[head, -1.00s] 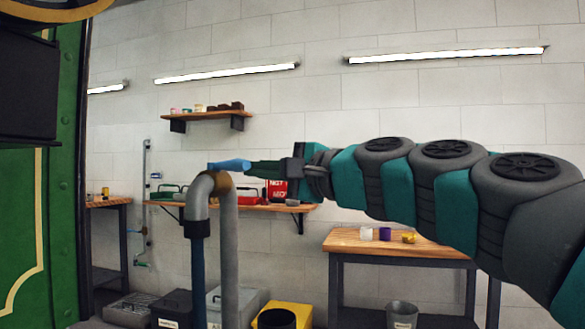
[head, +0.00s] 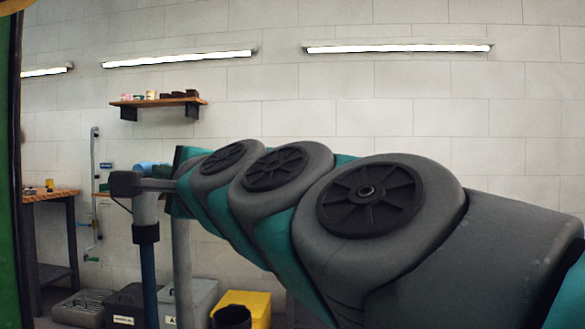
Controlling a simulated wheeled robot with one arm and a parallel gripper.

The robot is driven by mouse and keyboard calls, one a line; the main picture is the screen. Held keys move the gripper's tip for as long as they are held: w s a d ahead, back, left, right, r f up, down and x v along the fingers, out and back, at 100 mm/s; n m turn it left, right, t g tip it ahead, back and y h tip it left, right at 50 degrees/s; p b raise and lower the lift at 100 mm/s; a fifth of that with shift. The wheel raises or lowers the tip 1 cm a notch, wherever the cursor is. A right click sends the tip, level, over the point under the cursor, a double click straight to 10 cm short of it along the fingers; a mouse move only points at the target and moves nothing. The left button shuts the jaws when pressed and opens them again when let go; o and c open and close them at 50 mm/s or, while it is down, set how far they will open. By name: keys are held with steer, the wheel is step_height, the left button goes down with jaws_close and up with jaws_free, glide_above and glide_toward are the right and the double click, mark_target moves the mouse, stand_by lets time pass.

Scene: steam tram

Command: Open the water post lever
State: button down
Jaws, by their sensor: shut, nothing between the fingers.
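The water post is a grey pipe (head: 181,262) with a bent-over top and a dark blue hose-like spout (head: 148,285) hanging on its left side. The light blue lever (head: 147,167) lies on top of the bend, partly hidden by my gripper and arm. My gripper (head: 124,185) is shut and empty, a dark block in front of the post's top, just below and left of the lever. I cannot tell whether it touches the lever or pipe. My large grey and teal arm reaches in from the right and hides part of the post's top.
A workbench (head: 50,194) stands at the left, beside a green panel edge (head: 8,180). Grey bins (head: 190,298) and a yellow container (head: 258,305) stand on the floor behind the post. A wall shelf (head: 158,102) hangs above. My arm covers much of the right.

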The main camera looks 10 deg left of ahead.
steer(key=shift+s+a+r, duration=0.15)
steer(key=shift+s+a, duration=0.2)
steer(key=shift+a, duration=0.15)
steer(key=shift+s+a+r, duration=0.15)
steer(key=shift+s, duration=0.05)
stand_by(0.4)
steer(key=f+b+v, duration=0.1)
steer(key=v, duration=1)
steer(key=shift+s, duration=0.55)
steer(key=shift+a+f, duration=0.15)
steer(key=shift+f, duration=0.05)
